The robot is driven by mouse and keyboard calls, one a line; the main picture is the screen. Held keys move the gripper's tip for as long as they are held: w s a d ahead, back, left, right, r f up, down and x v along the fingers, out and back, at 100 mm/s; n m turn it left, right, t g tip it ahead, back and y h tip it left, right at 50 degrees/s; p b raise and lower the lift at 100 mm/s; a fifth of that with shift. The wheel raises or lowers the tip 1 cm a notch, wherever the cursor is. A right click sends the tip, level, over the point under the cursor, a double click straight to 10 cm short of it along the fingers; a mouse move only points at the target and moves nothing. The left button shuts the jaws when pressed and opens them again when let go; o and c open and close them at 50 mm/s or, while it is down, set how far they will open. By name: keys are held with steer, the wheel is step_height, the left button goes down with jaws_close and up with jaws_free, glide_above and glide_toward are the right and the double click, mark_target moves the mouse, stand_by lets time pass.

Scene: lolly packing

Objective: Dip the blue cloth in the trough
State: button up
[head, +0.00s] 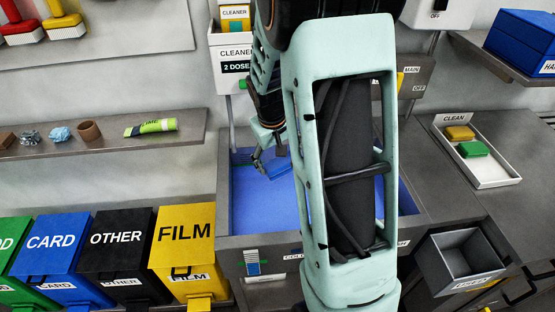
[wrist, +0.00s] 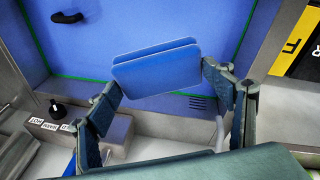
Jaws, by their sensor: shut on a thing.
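The blue cloth (wrist: 157,70) looks like a folded flat pad and sits between the two fingers of my gripper (wrist: 160,82) in the wrist view. My gripper is shut on it. In the head view my gripper (head: 268,150) hangs over the trough (head: 256,212), with the cloth (head: 279,168) at its tip. The trough is a grey-rimmed basin with a blue interior; its blue inside (wrist: 90,45) and green line fill the upper wrist view. I cannot tell whether the cloth touches the blue surface. My arm hides the trough's middle in the head view.
Card (head: 53,255), other and film (head: 184,250) bins stand at the left. A white clean tray (head: 495,178) holds a yellow and a green pad at the right. An open grey bin (head: 460,262) stands at the front right. A cleaner dispenser (head: 232,60) is behind.

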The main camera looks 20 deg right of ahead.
steer(key=shift+w+a, duration=0.2)
step_height(320, 180, down, 18)
steer(key=b, duration=1.4)
steer(key=shift+r, duration=0.15)
stand_by(0.8)
steer(key=shift+r+p, duration=5.5)
steer(key=shift+r, duration=2.45)
